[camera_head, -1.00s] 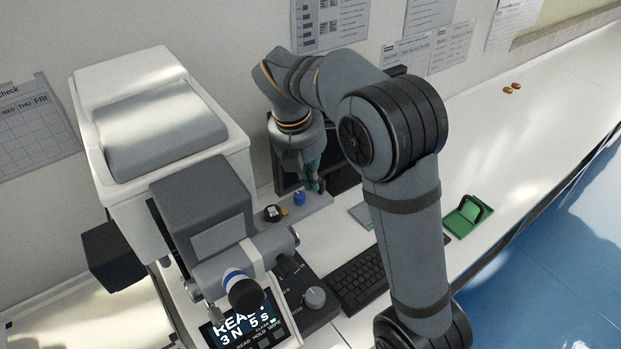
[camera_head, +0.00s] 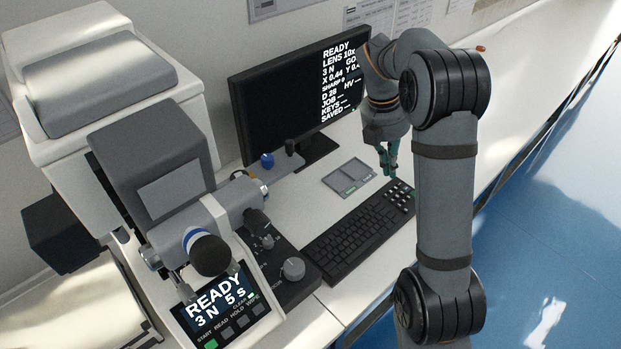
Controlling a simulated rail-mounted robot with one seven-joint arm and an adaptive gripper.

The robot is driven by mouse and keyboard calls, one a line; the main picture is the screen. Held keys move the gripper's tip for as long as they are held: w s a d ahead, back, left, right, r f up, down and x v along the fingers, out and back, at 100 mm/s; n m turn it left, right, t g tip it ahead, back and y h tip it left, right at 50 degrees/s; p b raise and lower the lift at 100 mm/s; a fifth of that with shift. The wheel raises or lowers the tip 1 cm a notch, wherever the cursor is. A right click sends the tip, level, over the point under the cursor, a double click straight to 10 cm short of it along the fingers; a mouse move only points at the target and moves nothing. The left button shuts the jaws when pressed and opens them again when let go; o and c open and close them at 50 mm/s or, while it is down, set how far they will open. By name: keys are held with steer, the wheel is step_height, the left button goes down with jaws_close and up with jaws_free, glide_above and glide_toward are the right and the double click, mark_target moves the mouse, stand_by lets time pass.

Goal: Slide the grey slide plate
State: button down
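A flat grey plate (camera_head: 284,170) extends from behind the right side of the hardness tester (camera_head: 165,185) toward the monitor's foot; it looks like the slide plate. A blue knob (camera_head: 267,160) and an upright dark knob (camera_head: 290,147) stand on it. The tester's head hides the plate's left part. My gripper (camera_head: 388,168), with teal fingers pointing down, is right of the plate and apart from it. It appears above the bench between the grey tray and the keyboard. No held thing shows. The fingers are too small to tell their opening.
A monitor (camera_head: 290,100) stands behind the plate. A shallow grey tray (camera_head: 349,176) and a black keyboard (camera_head: 358,232) lie on the white bench. A control box with a grey knob (camera_head: 293,268) is in front. Bare bench shows between plate and keyboard.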

steer(key=s+d+f+m+g+y+b, duration=0.1)
steer(key=s+d+f+m+y+b, duration=0.15)
steer(key=f, duration=0.45)
steer(key=s+d+f+m+g+y+b, duration=0.1)
steer(key=d+f+m+y+b, duration=0.1)
steer(key=d+f+m+b, duration=0.35)
steer(key=s+d+f+m+g+y+b, duration=0.1)
steer(key=s+d+f+m+y+b, duration=0.1)
steer(key=f, duration=0.6)
steer(key=w+a+r+m+t+y+p, duration=0.1)
steer(key=w+a+r+m+y, duration=0.2)
steer(key=a+r+m+y, duration=0.15)
steer(key=w+a+r+m+t+y, duration=0.1)
steer(key=w+a+r+m+y, duration=0.1)
steer(key=a+r+m+y, duration=0.25)
steer(key=w+a+r+m+t+y, duration=0.1)
steer(key=w+a+r+m+y, duration=0.15)
steer(key=r, duration=0.55)
steer(key=w+a+r+m+t+y, duration=0.1)
steer(key=a+r+m+y, duration=0.2)
steer(key=r, duration=0.5)
steer(key=s+a+p, duration=0.2)
steer(key=a+p, duration=0.3)
steer(key=a, duration=0.8)
steer(key=shift+a+f+n+p, duration=0.35)
steer(key=shift+a+n, duration=0.05)
steer(key=shift+n, duration=0.05)
